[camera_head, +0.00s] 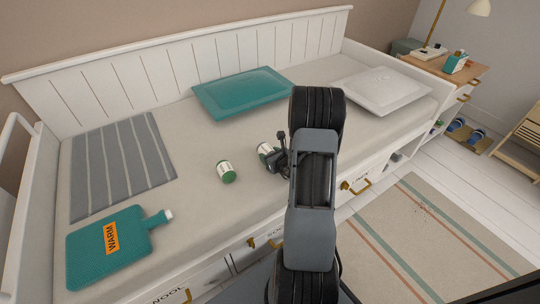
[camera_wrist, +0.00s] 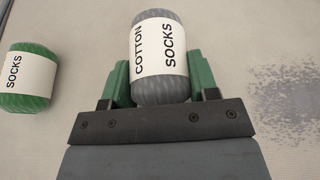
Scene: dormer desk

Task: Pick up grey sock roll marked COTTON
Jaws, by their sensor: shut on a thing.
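The grey sock roll (camera_wrist: 160,92) has a white band with the words COTTON and SOCKS. It lies between the green fingers of my gripper (camera_wrist: 160,82) in the wrist view, and the gripper is shut on it. In the head view the roll (camera_head: 265,149) shows partly beside my gripper (camera_head: 276,158), low over or on the bed; I cannot tell whether it touches the mattress. My arm hides part of the area to its right.
A green sock roll (camera_head: 227,172) lies on the bed (camera_head: 200,150) left of the grey one, also in the wrist view (camera_wrist: 27,78). A teal pillow (camera_head: 243,92), white pillow (camera_head: 381,90), striped blanket (camera_head: 120,165) and teal WARM bottle (camera_head: 85,252) lie around it.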

